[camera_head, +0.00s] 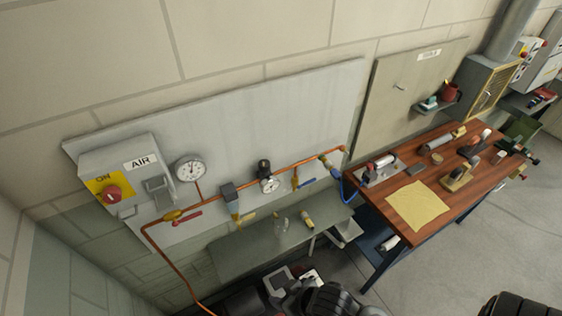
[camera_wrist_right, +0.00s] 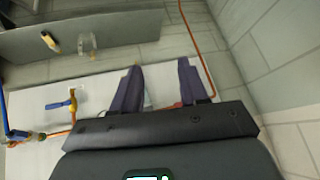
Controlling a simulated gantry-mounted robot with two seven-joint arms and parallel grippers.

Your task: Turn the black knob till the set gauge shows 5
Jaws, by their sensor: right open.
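The black knob (camera_head: 264,166) sits on top of the regulator on the copper pipe, in the middle of the grey wall panel. The set gauge (camera_head: 269,184), a small white dial, is just below it; its reading is too small to tell. My right gripper (camera_wrist_right: 158,82) is open and empty in the wrist view, its two dark fingers apart in front of the panel. In the head view my right arm is low at the bottom centre, below the panel and apart from the knob. I cannot make out the knob or set gauge in the wrist view. My left gripper is not in view.
A larger gauge (camera_head: 190,168) stands left on the pipe, above a red lever (camera_head: 187,218). A blue-handled valve (camera_head: 307,182) is right of the regulator. A grey shelf (camera_head: 245,258) below holds small items. A wooden workbench (camera_head: 405,222) stands right.

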